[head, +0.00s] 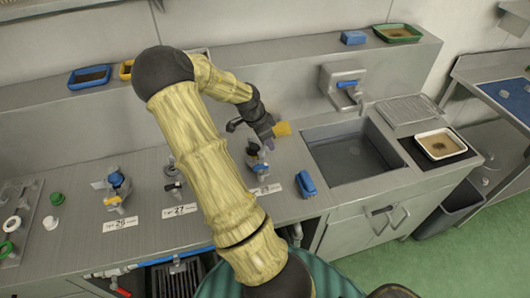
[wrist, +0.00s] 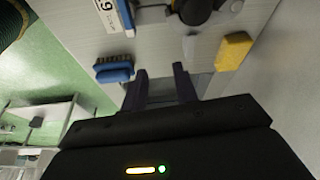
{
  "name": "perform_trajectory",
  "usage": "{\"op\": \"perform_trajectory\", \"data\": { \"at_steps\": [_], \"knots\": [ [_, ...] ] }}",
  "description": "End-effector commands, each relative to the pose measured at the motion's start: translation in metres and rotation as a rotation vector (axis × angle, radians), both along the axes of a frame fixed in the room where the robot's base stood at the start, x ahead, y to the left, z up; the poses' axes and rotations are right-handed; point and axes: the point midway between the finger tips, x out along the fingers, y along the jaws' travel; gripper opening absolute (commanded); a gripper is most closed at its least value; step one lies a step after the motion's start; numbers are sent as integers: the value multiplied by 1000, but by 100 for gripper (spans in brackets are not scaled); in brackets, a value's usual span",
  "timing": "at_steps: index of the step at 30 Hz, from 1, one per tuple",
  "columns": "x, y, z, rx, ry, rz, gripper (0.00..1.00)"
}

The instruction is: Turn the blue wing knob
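A blue knob-like part (head: 116,179) tops the valve fitting behind label 26, on the left of the steel counter; its wing shape is too small to make out. My gripper (head: 268,142) is well to its right, above the fitting at the rightmost label, near the yellow sponge (head: 282,129). In the wrist view, the two fingers of my gripper (wrist: 162,82) stand apart with nothing between them. A blue bar (wrist: 125,14) lies beside a label at the top; I cannot tell whether it is a knob.
A blue brush (head: 306,184) lies right of the rightmost fitting, apart from my gripper. Another fitting (head: 172,182) stands at label 27. My arm hides part of the counter.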

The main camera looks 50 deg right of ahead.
Motion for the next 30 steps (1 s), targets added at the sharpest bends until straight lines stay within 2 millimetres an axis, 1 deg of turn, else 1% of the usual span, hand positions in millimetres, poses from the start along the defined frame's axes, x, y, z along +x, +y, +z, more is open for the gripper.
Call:
{"op": "perform_trajectory", "data": {
  "at_steps": [2, 5, 8, 9, 11, 12, 14, 15, 17, 18, 21, 24, 25, 27, 30],
  "knots": [
    [2, 15, 2, 30, -2, 53, 31],
    [6, 46, 6, 86, -2, 182, 31],
    [10, 90, 14, 154, -3, 377, 31],
    [10, 109, 19, 178, -5, 469, 31],
    [10, 139, 27, 209, -5, 615, 31],
    [9, 158, 32, 224, -7, 716, 31],
    [5, 186, 42, 240, -8, 871, 31],
    [2, 205, 48, 245, -8, 975, 31],
    [-4, 231, 58, 244, -8, 1134, 31],
    [-9, 248, 65, 239, -6, 1243, 31],
    [-26, 287, 81, 207, 4, 1511, 31],
    [-43, 315, 93, 158, 23, 1740, 31],
    [-47, 321, 95, 144, 29, 1793, 31],
    [-55, 331, 99, 119, 43, 1889, 31],
    [-61, 337, 101, 98, 54, 1955, 31]
  ]
}}
